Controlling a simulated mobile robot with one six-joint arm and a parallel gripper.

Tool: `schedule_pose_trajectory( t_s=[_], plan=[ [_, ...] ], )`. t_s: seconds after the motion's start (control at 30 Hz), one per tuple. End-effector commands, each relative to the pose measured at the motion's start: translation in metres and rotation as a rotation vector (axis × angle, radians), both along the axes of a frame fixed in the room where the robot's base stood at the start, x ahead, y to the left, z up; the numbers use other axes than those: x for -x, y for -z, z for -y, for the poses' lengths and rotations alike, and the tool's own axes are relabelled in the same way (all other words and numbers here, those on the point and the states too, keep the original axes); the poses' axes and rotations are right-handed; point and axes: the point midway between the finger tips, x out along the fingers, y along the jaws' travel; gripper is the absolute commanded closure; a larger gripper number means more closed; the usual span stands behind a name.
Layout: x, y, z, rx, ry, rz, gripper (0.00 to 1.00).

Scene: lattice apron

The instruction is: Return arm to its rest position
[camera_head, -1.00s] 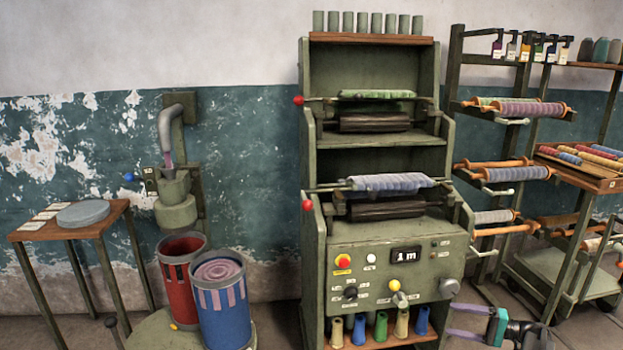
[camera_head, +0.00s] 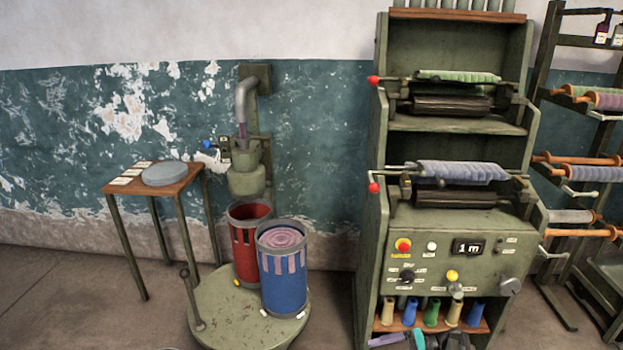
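My gripper (camera_head: 388,340) shows only in part at the bottom edge, in front of the foot of the green machine (camera_head: 372,255). A purple finger points left from a teal and dark body. The rest of it is cut off by the frame, so I cannot see the gap between the fingers or whether anything is between them.
The machine's lower shelf (camera_head: 381,327) holds several coloured cones close behind my gripper. To the left, a round platform (camera_head: 215,300) carries a red can (camera_head: 242,262) and a blue can (camera_head: 283,285). A small table (camera_head: 120,188) stands farther left. A rack (camera_head: 541,75) stands at right.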

Motion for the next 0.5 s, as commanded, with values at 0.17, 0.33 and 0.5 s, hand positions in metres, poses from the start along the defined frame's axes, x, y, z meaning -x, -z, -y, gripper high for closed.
schedule_pose_trajectory(
  t_s=[0.17, 0.33, 0.5],
  plan=[
    [0.05, 0.017, -0.066, 0.082, -0.112, -0.082, 0.18],
    [0.103, 0.036, -0.113, 0.184, -0.22, -0.152, 0.18],
    [0.164, 0.052, -0.146, 0.307, -0.328, -0.214, 0.18]
  ],
)
